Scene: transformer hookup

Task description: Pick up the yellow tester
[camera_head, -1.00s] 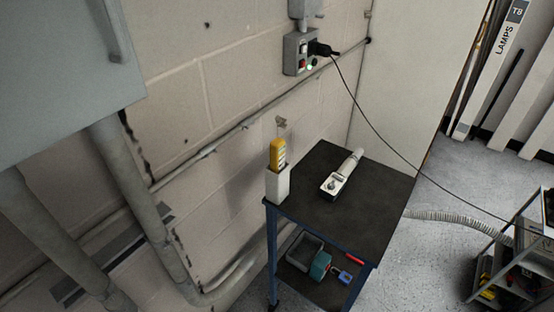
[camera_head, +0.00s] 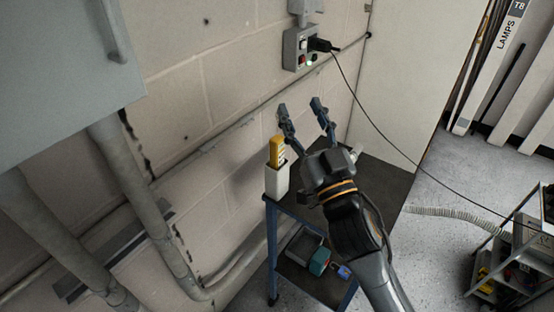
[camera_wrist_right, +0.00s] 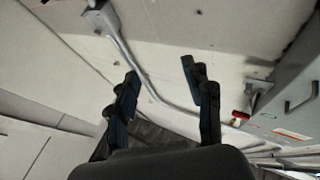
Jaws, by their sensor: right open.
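The yellow tester (camera_head: 276,151) stands upright in a white holder (camera_head: 277,185) at the left corner of the dark cart top. Only its upper part shows above the holder. My right gripper (camera_head: 300,104) is open and empty above the cart, to the right of the tester and apart from it. Its fingers point toward the wall. In the right wrist view the open fingers (camera_wrist_right: 158,72) have nothing between them, and I cannot make out the tester there. My left gripper is not in view.
The blue-framed cart (camera_head: 390,190) stands by the block wall. Its lower shelf holds a teal item (camera_head: 319,261). A wall socket box (camera_head: 299,48) has a black plug (camera_head: 321,45) with a cable running right. A grey cabinet (camera_head: 60,70) hangs at upper left.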

